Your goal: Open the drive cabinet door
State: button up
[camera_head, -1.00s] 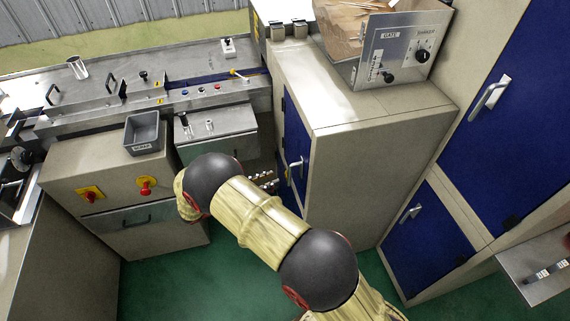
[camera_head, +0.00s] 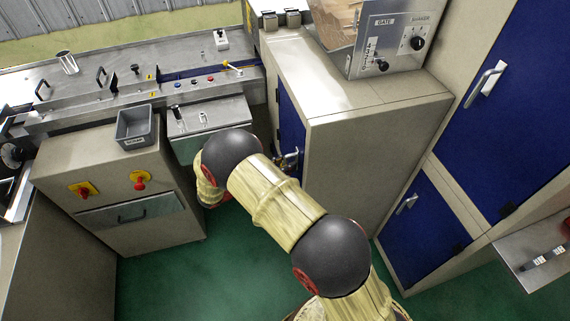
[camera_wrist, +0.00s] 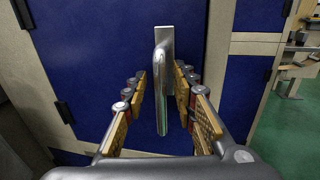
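A blue cabinet door (camera_head: 291,122) with a metal handle is on the left side of the beige cabinet in the middle of the head view; it looks closed. In the wrist view the blue door (camera_wrist: 90,60) fills much of the picture, and its upright lever handle (camera_wrist: 162,90) stands between the fingers of my gripper (camera_wrist: 160,88). The fingers are apart, one on each side of the handle, with gaps visible on both sides. In the head view my gripper (camera_head: 288,160) shows only partly at the door, beside my arm.
A hopper box with a gate panel (camera_head: 388,48) stands on the cabinet top. Two more blue doors, upper (camera_head: 515,115) and lower (camera_head: 425,232), are on the right. A control bench (camera_head: 120,200) with a grey bin (camera_head: 137,127) is on the left. Green floor (camera_head: 220,270) is clear below.

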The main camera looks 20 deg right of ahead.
jog(key=shift+c, duration=0.9)
grip_shut()
